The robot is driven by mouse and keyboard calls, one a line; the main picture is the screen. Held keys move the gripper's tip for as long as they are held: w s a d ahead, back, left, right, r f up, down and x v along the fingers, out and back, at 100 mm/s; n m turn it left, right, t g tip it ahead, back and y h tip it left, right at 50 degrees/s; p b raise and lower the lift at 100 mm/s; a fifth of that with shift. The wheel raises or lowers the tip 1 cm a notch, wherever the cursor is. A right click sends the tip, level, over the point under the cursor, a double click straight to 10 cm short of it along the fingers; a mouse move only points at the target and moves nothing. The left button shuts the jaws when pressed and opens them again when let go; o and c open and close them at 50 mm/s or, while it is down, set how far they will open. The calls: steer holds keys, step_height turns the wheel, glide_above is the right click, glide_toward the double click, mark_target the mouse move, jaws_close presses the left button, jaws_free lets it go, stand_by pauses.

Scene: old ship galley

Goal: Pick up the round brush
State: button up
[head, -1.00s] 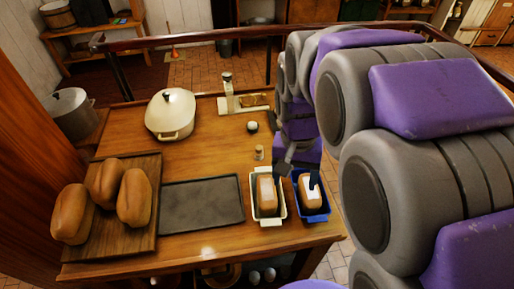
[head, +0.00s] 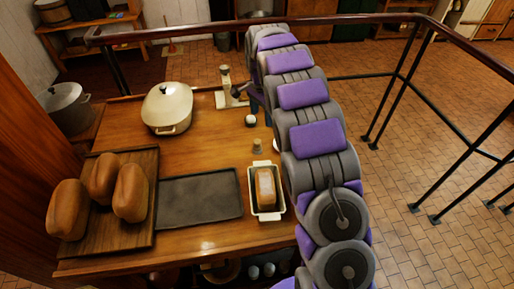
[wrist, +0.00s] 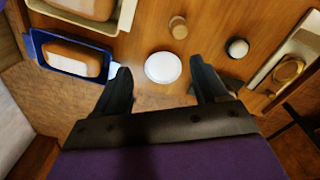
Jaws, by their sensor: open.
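My gripper (wrist: 160,85) is open and empty in the wrist view, its two dark fingers pointing at the table. A white round disc (wrist: 163,67) shows between the fingertips; contact cannot be told. Beside it are a small wooden cylinder (wrist: 178,28) and a dark round piece with a pale top (wrist: 237,48). I cannot tell for sure which small round thing is the brush. In the head view the cylinder (head: 257,147) and the pale-topped piece (head: 251,121) stand on the table left of my arm, which hides my gripper there.
A cream loaf tin (head: 252,190) and a blue loaf tin (wrist: 35,45) hold loaves. A dark flat tray (head: 200,198), a board with loaves (head: 90,235) and a lidded cream pot (head: 167,108) lie left. A tray with a round brass piece (wrist: 290,70) is at right. A railing (head: 350,18) runs behind.

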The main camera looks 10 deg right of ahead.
mark_target(257, 141)
steer(key=shift+m, duration=0.5)
steer(key=w+f+b, duration=0.1)
steer(key=f, duration=0.3)
steer(key=w+f, duration=0.1)
steer(key=f, duration=0.4)
steer(key=w+f+b, duration=0.1)
steer(key=f, duration=0.4)
steer(key=shift+a+f+b, duration=0.1)
steer(key=shift+a+b, duration=0.2)
steer(key=shift+w+a+f+b, duration=0.15)
steer(key=shift+f+b, duration=0.15)
steer(key=shift+f, duration=0.7)
steer(key=shift+w+d+f+b, duration=0.15)
steer(key=shift+f+b, duration=0.15)
steer(key=shift+f, duration=0.75)
steer(key=shift+w+a+f+b, duration=0.15)
steer(key=shift+f+b, duration=0.15)
steer(key=shift+f, duration=0.7)
steer(key=c, duration=1.2)
steer(key=shift+r, duration=0.1)
